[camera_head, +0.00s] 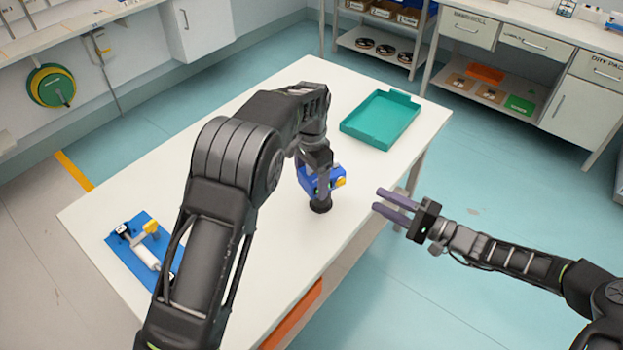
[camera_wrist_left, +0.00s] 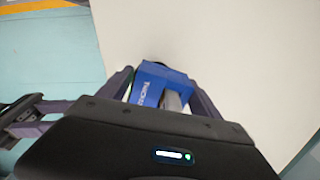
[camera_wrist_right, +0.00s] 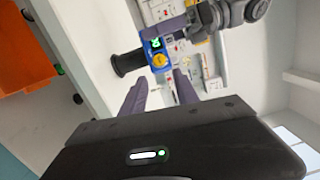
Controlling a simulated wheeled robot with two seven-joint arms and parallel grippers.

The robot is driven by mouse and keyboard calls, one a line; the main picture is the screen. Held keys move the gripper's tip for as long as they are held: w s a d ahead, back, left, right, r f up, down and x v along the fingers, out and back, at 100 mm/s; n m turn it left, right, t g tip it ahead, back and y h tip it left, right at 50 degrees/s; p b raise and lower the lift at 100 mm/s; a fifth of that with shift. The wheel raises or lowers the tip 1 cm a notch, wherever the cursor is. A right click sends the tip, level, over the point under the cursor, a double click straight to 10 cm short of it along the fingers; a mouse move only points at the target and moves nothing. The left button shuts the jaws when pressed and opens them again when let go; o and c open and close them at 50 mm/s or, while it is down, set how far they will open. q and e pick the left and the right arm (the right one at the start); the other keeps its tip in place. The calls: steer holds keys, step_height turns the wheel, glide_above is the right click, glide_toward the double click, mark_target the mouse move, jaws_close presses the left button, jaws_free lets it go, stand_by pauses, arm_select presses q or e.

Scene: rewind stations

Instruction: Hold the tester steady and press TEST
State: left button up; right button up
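The tester is a blue block (camera_head: 310,182) with a yellow button and a black round lower part (camera_head: 321,206), over the white table. My left gripper (camera_head: 322,178) reaches it from above. The left wrist view shows its blue body (camera_wrist_left: 150,82) between the two fingers, which appear shut on it. The right wrist view shows its blue face (camera_wrist_right: 152,46) with a lit green display and the yellow button (camera_wrist_right: 159,60). I cannot tell whether its black end touches the table. My right gripper (camera_head: 393,205) is open and empty, right of the tester, its fingers pointing toward it.
A teal tray (camera_head: 381,120) lies at the table's far right. A blue board (camera_head: 126,240) with a white roller and a yellow part lies at the left, partly behind my left arm. Shelves and drawers stand beyond the floor.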

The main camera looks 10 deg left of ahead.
arm_select(q)
steer(key=c, duration=1.3)
steer(key=shift+c, duration=0.2)
arm_select(e)
jaws_close()
stand_by(0.5)
stand_by(0.4)
